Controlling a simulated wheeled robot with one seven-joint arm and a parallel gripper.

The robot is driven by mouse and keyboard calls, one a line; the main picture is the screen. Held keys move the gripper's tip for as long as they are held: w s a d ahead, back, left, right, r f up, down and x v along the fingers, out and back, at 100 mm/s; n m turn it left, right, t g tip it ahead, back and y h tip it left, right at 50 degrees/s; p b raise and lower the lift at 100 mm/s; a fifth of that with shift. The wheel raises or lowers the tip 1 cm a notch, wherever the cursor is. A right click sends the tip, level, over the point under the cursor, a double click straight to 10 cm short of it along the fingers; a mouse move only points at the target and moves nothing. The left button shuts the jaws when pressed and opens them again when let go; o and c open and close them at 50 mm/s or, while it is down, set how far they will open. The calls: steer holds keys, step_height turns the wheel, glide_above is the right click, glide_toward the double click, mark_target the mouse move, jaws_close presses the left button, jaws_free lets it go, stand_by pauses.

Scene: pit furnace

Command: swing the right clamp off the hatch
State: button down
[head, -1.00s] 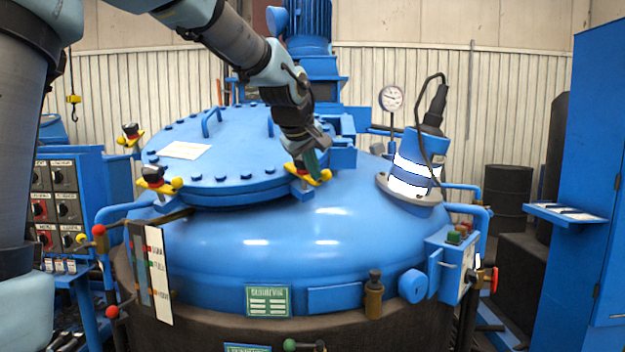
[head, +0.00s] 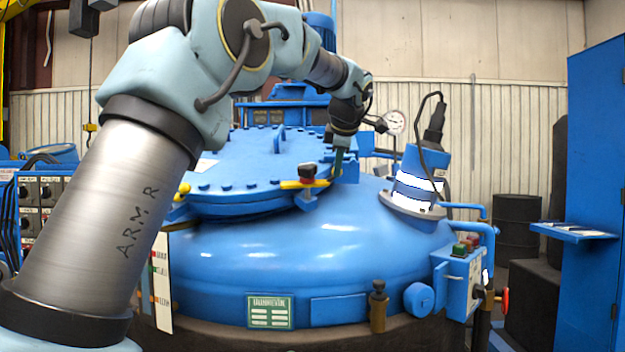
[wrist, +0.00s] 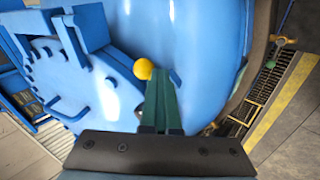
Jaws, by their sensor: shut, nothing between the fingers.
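The blue hatch (head: 235,193) is a round bolted lid on top of the blue furnace dome. The right clamp (head: 305,183), yellow with a black and red knob, sits at the hatch's right front rim. My gripper (head: 338,168) is shut and points down at the clamp's right end, close to it or touching. In the wrist view the green fingers (wrist: 162,100) are together, beside the clamp's yellow ball end (wrist: 143,69). The rest of the clamp is not clear there. Another clamp (head: 182,190) shows partly at the left rim behind my arm.
A blue and white sight tube (head: 415,180) with a cable stands right of the hatch, and a pressure gauge (head: 394,122) behind it. A control box (head: 458,275) is at the dome's right side. The dome front (head: 320,250) is clear.

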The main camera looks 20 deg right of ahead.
steer(key=shift+w+d+r+n+y+p, duration=0.25)
steer(key=shift+w+d+r+n+p, duration=0.05)
steer(key=shift+w+n+p, duration=0.35)
steer(key=shift+w+d+r+n+y+p, duration=0.2)
steer(key=shift+w+d+r+n+p, duration=0.15)
steer(key=shift+w+n+p, duration=0.3)
steer(key=shift+w+d+r+n+y+p, duration=0.25)
steer(key=shift+w+d+r+n+p, duration=0.05)
steer(key=shift+w+n+p, duration=0.35)
steer(key=shift+w+r, duration=0.1)
steer(key=shift+r, duration=0.05)
